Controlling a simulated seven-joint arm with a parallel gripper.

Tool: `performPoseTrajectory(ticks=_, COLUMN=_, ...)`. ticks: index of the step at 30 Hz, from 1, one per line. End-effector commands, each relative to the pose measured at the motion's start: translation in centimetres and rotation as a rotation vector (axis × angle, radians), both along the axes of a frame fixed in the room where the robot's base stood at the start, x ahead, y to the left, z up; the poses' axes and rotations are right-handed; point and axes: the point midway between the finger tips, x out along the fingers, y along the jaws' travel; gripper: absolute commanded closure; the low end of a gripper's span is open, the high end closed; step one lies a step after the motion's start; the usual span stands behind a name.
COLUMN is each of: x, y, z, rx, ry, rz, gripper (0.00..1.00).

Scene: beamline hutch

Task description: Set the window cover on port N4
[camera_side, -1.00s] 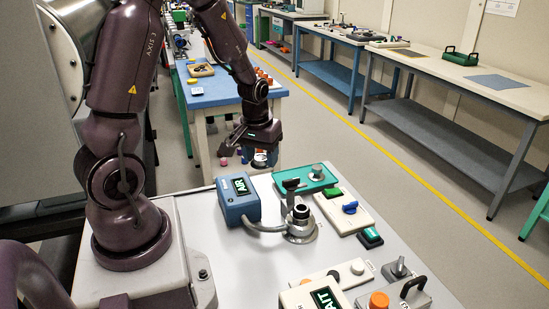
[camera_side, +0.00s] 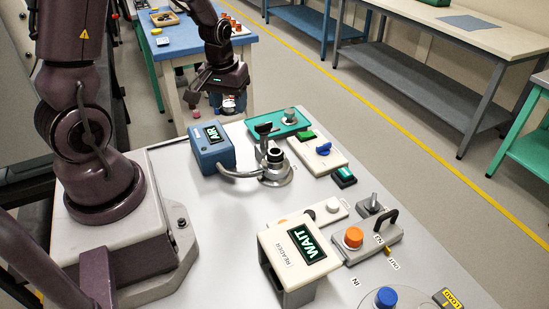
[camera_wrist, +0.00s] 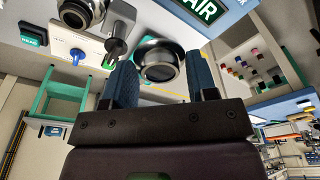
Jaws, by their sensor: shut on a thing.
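My gripper (camera_side: 229,97) hangs beyond the far edge of the grey bench top, behind the blue box. It is shut on the window cover (camera_wrist: 160,62), a round silver-rimmed piece with a dark face, which shows between the blue fingers in the wrist view. In the side view the cover (camera_side: 229,105) is small and partly hidden by the fingers. A flanged metal port (camera_side: 274,172) with a dark round mouth stands on the bench, apart from the cover; no N4 label is readable. It also shows at the top of the wrist view (camera_wrist: 78,13).
A blue box (camera_side: 212,150) with a lit display and a curved pipe stands left of the port. A black-handled post (camera_side: 264,132), a green tray (camera_side: 278,124) and a blue-knob panel (camera_side: 318,155) crowd around it. A reader (camera_side: 300,250) showing WAIT stands nearer the front.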

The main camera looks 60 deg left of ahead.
Motion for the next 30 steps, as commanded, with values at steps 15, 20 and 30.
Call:
performPoseTrajectory(ticks=15, x=3.6, y=-5.1, z=-0.3, rx=0.008, ry=0.009, rz=-0.166, gripper=0.71)
performPoseTrajectory(ticks=20, x=6.1, y=-8.7, z=-0.1, rx=0.011, ry=0.008, rz=-0.172, gripper=0.71)
performPoseTrajectory(ticks=30, x=7.1, y=-9.4, z=-0.1, rx=0.000, ry=0.000, rz=0.003, gripper=0.71)
